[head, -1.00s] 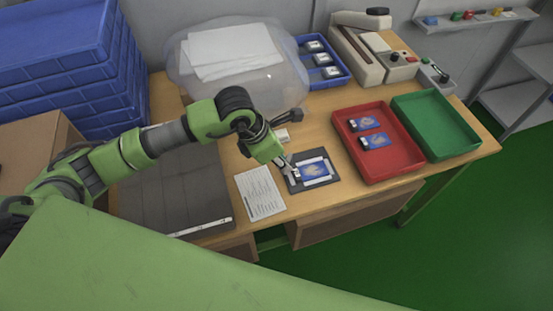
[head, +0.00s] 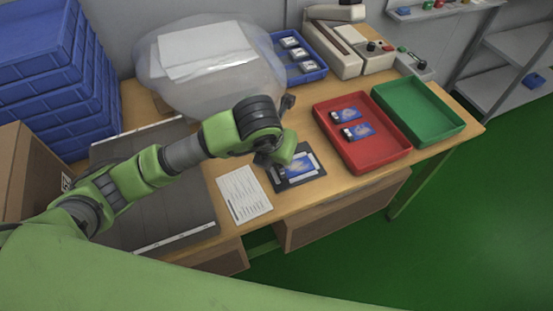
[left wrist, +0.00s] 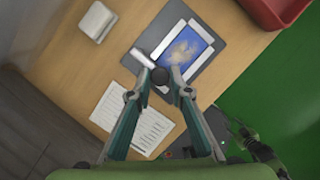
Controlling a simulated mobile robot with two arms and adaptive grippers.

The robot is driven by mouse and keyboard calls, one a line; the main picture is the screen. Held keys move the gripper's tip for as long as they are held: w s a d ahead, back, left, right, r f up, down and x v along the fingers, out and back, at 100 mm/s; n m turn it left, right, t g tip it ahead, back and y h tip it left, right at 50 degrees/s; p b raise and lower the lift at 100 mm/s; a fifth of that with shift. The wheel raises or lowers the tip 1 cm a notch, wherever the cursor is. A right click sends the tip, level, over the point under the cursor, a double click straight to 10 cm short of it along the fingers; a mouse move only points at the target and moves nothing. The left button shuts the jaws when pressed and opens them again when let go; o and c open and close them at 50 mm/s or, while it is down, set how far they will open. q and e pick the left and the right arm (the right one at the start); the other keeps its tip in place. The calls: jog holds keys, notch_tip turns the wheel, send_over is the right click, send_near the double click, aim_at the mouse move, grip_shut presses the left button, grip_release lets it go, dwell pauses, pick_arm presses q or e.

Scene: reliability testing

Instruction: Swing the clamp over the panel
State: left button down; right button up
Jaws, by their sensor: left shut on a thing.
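The panel (head: 296,164) is a small blue display with a pale picture, lying in a white frame on a dark grey fixture plate (head: 312,178). The panel (left wrist: 186,52) and plate (left wrist: 157,27) also show in the left wrist view. The clamp shows there as a pale bar (left wrist: 142,58) with a black knob (left wrist: 160,76), at the panel's lower left corner. My left gripper (left wrist: 161,78) is shut on the clamp's knob, its fingertips on either side. In the head view my arm hides most of this gripper and the clamp.
A printed sheet (head: 244,194) lies left of the fixture. A red tray (head: 372,160) with two blue panels and an empty green tray (head: 418,112) stand to the right. A small white block (left wrist: 97,21) lies near the fixture. A blue crate (head: 313,76) stands behind.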

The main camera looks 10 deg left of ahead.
dwell(0.4)
pick_arm(q)
jog(key=c, duration=1.8)
grip_release()
jog(key=shift+c, duration=0.2)
jog(key=v, duration=1.2)
jog(key=shift+w, duration=0.15)
